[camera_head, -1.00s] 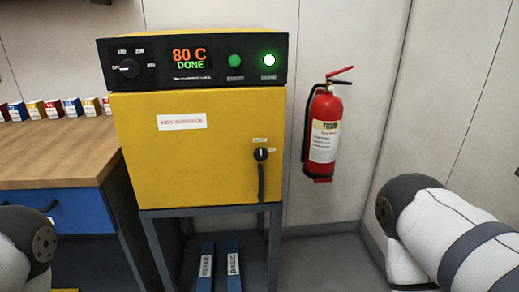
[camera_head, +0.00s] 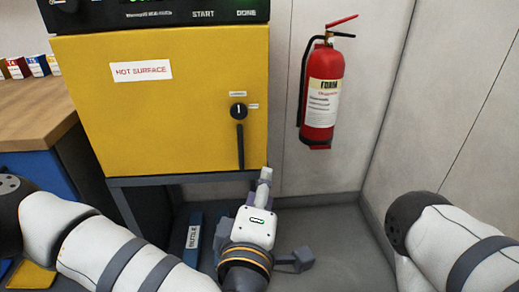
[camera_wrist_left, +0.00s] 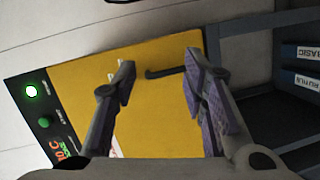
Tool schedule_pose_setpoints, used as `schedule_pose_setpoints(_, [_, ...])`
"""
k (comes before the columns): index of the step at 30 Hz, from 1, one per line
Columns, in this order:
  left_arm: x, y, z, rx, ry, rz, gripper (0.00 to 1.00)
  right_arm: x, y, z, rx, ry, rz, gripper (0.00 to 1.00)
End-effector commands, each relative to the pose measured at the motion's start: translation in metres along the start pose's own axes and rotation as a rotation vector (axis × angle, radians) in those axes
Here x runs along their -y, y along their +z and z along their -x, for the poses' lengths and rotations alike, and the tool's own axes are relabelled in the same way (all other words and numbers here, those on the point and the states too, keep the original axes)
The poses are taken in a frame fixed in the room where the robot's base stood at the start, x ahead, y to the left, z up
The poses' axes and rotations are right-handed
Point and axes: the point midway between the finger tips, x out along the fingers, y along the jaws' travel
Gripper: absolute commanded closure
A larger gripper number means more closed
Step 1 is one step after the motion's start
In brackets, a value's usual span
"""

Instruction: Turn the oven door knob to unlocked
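The yellow oven (camera_head: 165,130) has a round black knob (camera_head: 238,111) on its door's right side. The knob's pale mark seems to point up, toward the upper of two small labels too small to read. A dark handle bar (camera_head: 240,147) hangs below the knob. My left gripper (camera_head: 264,174) is below and right of the handle, in front of the door's lower right corner. In the left wrist view, its fingers (camera_wrist_left: 160,65) are wide apart and empty, with the handle (camera_wrist_left: 165,72) showing between them. The knob is not clear there, perhaps hidden by a finger. My right gripper is out of view.
A red fire extinguisher (camera_head: 322,100) hangs on the wall right of the oven. A wooden bench (camera_head: 35,125) with small boxes stands at left. Blue binders (camera_head: 193,240) are under the oven. The floor at right is clear.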

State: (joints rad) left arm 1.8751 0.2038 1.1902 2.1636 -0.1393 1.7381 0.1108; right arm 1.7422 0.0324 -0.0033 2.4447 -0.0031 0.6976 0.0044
Motion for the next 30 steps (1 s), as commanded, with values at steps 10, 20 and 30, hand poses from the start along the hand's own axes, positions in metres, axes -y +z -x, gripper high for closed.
schedule_pose_setpoints(10, [-0.062, -0.07, -0.042, -0.265, 0.112, 0.203, 0.61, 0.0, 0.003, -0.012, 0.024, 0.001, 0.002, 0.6])
schedule_pose_setpoints(20, [-0.067, -0.088, -0.116, -0.258, 0.109, 0.2, 0.61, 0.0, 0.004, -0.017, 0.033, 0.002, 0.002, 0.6])
schedule_pose_setpoints(30, [-0.07, -0.092, -0.133, -0.254, 0.11, 0.2, 0.61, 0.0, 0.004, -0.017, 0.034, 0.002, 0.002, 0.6])
